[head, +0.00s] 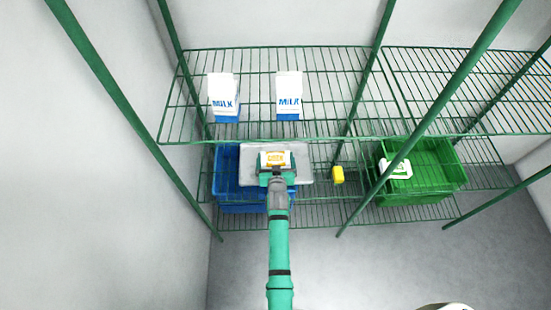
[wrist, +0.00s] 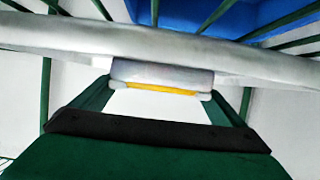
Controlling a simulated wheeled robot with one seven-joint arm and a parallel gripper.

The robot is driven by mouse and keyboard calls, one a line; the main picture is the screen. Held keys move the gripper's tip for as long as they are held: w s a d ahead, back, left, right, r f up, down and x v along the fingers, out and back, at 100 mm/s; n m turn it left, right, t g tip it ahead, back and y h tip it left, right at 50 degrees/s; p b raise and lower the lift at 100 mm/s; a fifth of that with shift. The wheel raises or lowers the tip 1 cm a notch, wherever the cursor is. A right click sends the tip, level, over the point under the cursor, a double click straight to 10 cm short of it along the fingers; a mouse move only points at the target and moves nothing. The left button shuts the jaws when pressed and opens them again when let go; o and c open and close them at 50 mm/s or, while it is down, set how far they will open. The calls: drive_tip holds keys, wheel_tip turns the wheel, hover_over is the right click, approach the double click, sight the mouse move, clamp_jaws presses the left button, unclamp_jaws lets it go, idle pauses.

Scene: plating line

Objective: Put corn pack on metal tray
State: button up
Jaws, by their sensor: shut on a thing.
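The corn pack (head: 277,159), white with a yellow label, is held in my gripper (head: 277,171) in the head view. In the wrist view the pack (wrist: 160,74) sits between the two fingers of my gripper (wrist: 161,96), its yellow stripe facing me. The metal tray (head: 303,168) is a pale grey sheet on the lower shelf level, behind and around the pack in the head view. Its pale edge (wrist: 60,35) crosses the wrist view just beyond the pack. I cannot tell whether the pack touches the tray.
A blue crate (head: 227,180) is partly hidden behind the tray. A green crate (head: 440,170) with a white-and-green pack (head: 396,169) is at right. A small yellow block (head: 338,174) lies between. Two milk cartons (head: 223,98) stand on the upper wire shelf (head: 345,90). Green posts frame the rack.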

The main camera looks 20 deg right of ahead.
drive_tip(key=o, duration=1)
drive_tip(key=shift+f, duration=0.15)
drive_tip(key=shift+s, duration=0.1)
drive_tip(key=v, duration=1.2)
drive_tip(key=s+a+r+n+t+y, duration=0.1)
drive_tip(key=s+a+r, duration=0.3)
drive_tip(key=s, duration=0.5)
drive_tip(key=s+a+r+n+y, duration=0.1)
drive_tip(key=s+a, duration=0.4)
drive_tip(key=s, duration=0.4)
drive_tip(key=s+a+r+t+y, duration=0.1)
drive_tip(key=s+a+r, duration=0.3)
drive_tip(key=s, duration=0.5)
drive_tip(key=shift+n+y, duration=0.4)
drive_tip(key=shift+n, duration=0.2)
drive_tip(key=s+a+r, duration=0.1)
drive_tip(key=s+r, duration=0.1)
drive_tip(key=s+a+r, duration=0.1)
drive_tip(key=s+r, duration=0.2)
drive_tip(key=s+a+r, duration=0.1)
drive_tip(key=s+r, duration=0.1)
drive_tip(key=shift+s+r, duration=0.2)
drive_tip(key=shift+s, duration=0.1)
